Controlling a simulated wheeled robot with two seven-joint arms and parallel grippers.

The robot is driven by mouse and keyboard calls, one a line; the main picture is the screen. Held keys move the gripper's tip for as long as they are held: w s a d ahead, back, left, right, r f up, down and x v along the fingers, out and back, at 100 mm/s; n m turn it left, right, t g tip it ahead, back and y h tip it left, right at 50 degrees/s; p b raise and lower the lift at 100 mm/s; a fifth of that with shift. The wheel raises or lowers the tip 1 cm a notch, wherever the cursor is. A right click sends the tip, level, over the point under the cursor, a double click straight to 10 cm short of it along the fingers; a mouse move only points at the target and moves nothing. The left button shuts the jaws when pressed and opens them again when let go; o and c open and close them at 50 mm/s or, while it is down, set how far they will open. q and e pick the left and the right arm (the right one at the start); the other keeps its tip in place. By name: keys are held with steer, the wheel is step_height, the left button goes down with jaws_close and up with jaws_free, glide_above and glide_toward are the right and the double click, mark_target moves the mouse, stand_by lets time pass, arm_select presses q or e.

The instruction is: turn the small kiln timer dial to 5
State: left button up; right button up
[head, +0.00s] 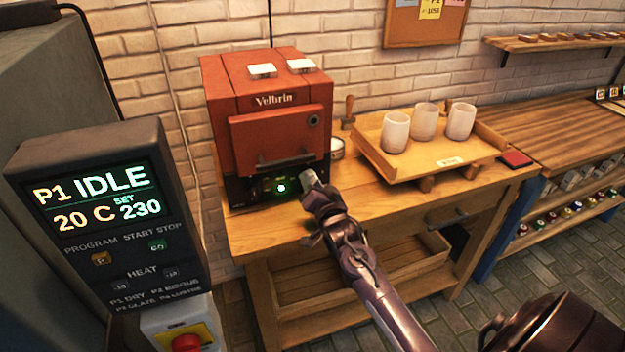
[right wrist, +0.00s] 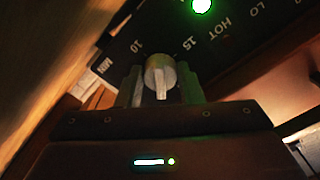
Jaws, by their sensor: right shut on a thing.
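The small red kiln (head: 262,125), marked Velbrin, stands on the wooden table, with its door shut. Its black front panel (head: 245,190) has a lit green light. My right gripper (head: 312,183) is at the right end of this panel and covers the dial in the head view. In the right wrist view the grey timer dial (right wrist: 160,72) sits between the two fingers of my right gripper (right wrist: 160,88), which is shut on it. The dial's pale ridge points down in the picture, towards the gripper body. Marks 10, 15 and MIN show around it; the 5 is not visible. My left gripper is out of view.
A control box (head: 105,215) reading P1 IDLE, 20 C, SET 230 stands close at left. A wooden tray (head: 450,172) with three pale cups is right of the kiln. The green light (right wrist: 201,6) and the words LO and HOT show on the panel.

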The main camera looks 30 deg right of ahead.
steer(key=m+p, duration=0.2)
steer(key=m, duration=0.3)
steer(key=shift+r+m, duration=0.15)
steer(key=shift+m, duration=0.15)
steer(key=shift+m+p, duration=0.95)
steer(key=shift+m, duration=1.15)
steer(key=o, duration=1)
steer(key=shift+c, duration=0.2)
steer(key=shift+s, duration=0.1)
